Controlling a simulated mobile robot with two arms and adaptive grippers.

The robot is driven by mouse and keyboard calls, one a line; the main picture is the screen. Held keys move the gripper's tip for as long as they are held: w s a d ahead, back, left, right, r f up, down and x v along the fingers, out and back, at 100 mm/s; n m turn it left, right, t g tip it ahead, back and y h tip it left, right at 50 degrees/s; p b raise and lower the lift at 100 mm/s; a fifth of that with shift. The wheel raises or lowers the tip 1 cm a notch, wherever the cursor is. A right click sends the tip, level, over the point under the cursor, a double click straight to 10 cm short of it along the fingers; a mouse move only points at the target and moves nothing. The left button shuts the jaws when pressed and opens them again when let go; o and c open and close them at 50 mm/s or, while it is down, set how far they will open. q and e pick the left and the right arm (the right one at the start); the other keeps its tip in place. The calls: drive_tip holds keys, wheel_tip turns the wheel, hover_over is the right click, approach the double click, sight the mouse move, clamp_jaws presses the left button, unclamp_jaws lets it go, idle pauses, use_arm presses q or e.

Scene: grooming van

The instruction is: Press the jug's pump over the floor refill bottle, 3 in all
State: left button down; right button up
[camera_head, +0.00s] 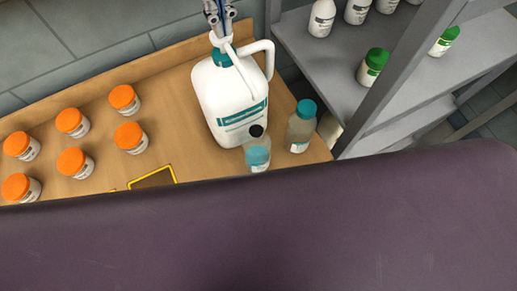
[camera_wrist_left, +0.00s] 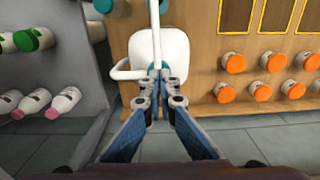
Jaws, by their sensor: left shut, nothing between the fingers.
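The white jug (camera_head: 228,103) with a teal collar and label stands on the wooden surface in the head view; it also shows in the left wrist view (camera_wrist_left: 146,46). Its white pump (camera_head: 221,43) is on top, with a thin spout slanting down over the jug's front. A clear bottle with blue-green at it (camera_head: 257,158) stands in front of the jug, partly hidden by the purple surface's edge. A teal-capped bottle (camera_head: 301,127) stands to its right. My left gripper (camera_head: 221,22) is shut and empty, fingertips at the pump's head; contact is unclear. My right gripper is out of view.
Several orange-lidded jars (camera_head: 73,122) and a yellow-edged dark square (camera_head: 153,179) are left of the jug. A grey shelf (camera_head: 300,45) with white bottles and green-capped bottles (camera_head: 372,67) stands at right. A purple padded surface (camera_head: 260,235) fills the foreground.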

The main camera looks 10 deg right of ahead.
use_arm(q)
drive_tip(key=shift+r, duration=0.25)
wheel_tip(320, 180, up, 3)
drive_tip(key=shift+r+p, duration=0.1)
drive_tip(key=shift+p, duration=1.15)
drive_tip(key=shift+w+r+p, duration=0.25)
drive_tip(key=shift+r+p, duration=0.15)
drive_tip(key=shift+r, duration=0.1)
drive_tip(key=shift+w+r+p, duration=0.25)
drive_tip(key=shift+r+p, duration=0.15)
drive_tip(key=shift+r, duration=0.05)
drive_tip(key=shift+f, duration=0.15)
